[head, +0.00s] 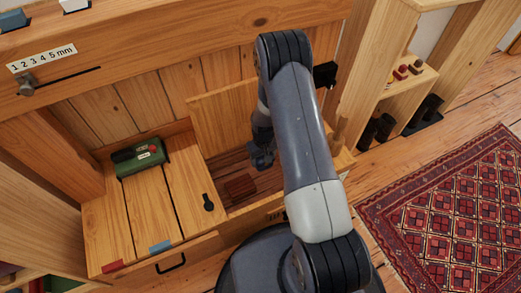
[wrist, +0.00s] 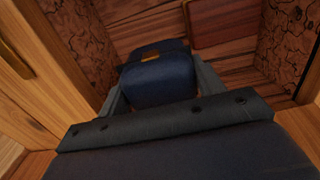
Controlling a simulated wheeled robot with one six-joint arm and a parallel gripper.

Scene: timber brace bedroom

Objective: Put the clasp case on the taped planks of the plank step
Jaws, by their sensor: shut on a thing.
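My gripper (wrist: 160,98) is shut on a dark blue case with a small brass clasp (wrist: 158,78), seen between the fingers in the wrist view. In the head view my gripper (head: 262,155) is down inside an open wooden compartment; the case cannot be made out clearly there. The plank step (head: 150,215) is left of the compartment. Its planks have a red tape piece (head: 112,266) and a blue tape piece (head: 160,246) at the front edge. A green case (head: 140,157) lies at the back of these planks.
A reddish-brown block (head: 240,186) lies on the compartment floor; a similar one shows in the wrist view (wrist: 222,22). An upright wooden panel (head: 215,115) stands behind the opening. Shelves (head: 400,85) stand at the right.

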